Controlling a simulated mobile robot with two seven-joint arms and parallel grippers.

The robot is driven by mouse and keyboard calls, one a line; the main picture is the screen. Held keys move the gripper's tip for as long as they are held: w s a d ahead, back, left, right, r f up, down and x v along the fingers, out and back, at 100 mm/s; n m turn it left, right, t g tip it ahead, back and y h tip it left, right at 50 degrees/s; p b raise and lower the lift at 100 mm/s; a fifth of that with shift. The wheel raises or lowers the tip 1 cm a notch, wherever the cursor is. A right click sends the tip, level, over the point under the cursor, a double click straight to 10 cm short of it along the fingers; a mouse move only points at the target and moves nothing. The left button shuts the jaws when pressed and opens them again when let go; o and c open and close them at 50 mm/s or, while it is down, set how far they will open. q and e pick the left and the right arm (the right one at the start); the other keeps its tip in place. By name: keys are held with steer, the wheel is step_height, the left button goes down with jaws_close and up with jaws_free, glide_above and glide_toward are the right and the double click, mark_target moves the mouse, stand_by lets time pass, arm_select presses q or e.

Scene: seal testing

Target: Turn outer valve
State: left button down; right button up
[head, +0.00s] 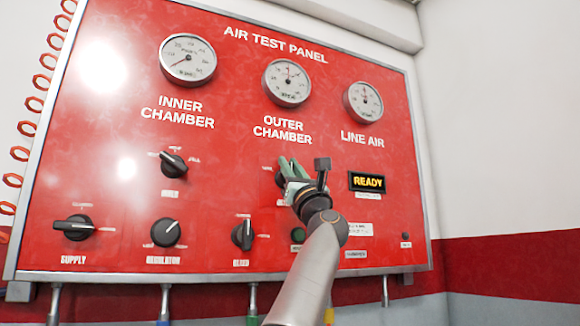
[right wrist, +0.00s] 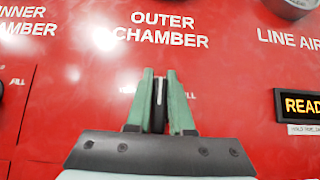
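The outer valve is a black knob with a white pointer line, below the OUTER CHAMBER label on the red panel. In the right wrist view the knob (right wrist: 159,103) sits between the two green fingers of my right gripper (right wrist: 163,85), its pointer line nearly upright. The fingers are close against both sides of the knob and look shut on it. In the head view my right gripper (head: 291,170) reaches the panel from below and covers most of this knob. My left gripper is not in view.
The inner valve knob (head: 174,164) is to the left. The supply (head: 74,227), regulator (head: 166,232) and bleed (head: 242,235) knobs line the lower panel. A lit READY display (head: 367,181) is close on the right. Three gauges, including the outer chamber gauge (head: 287,82), are above.

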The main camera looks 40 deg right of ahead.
jaws_close()
steer(key=shift+n+y, duration=0.6)
steer(key=shift+y, duration=0.1)
steer(key=n+t+y, duration=0.1)
steer(key=n+y, duration=0.2)
steer(key=n, duration=0.1)
steer(key=shift+w+a+y, duration=0.1)
steer(key=shift+a+y, duration=0.05)
steer(key=shift+y, duration=0.25)
steer(key=n+y, duration=0.3)
steer(key=shift+a+n+y, duration=0.15)
steer(key=shift+n+y, duration=0.15)
steer(key=shift+n, duration=0.1)
steer(key=shift+w+a+f+n+g+y+p, duration=0.15)
steer(key=shift+n+g+y+p, duration=0.35)
steer(key=shift+n+g+y, duration=1.2)
steer(key=shift+a+f+n+g+y+p, duration=0.45)
steer(key=shift+n+y, duration=0.6)
steer(key=shift+n, duration=1.5)
steer(key=shift+w+a+n+g+y+p, duration=0.1)
steer(key=shift+n+g+y+p, duration=0.5)
steer(key=shift+n+g+y, duration=1.05)
steer(key=shift+n+t, duration=0.5)
steer(key=shift+n, duration=0.1)
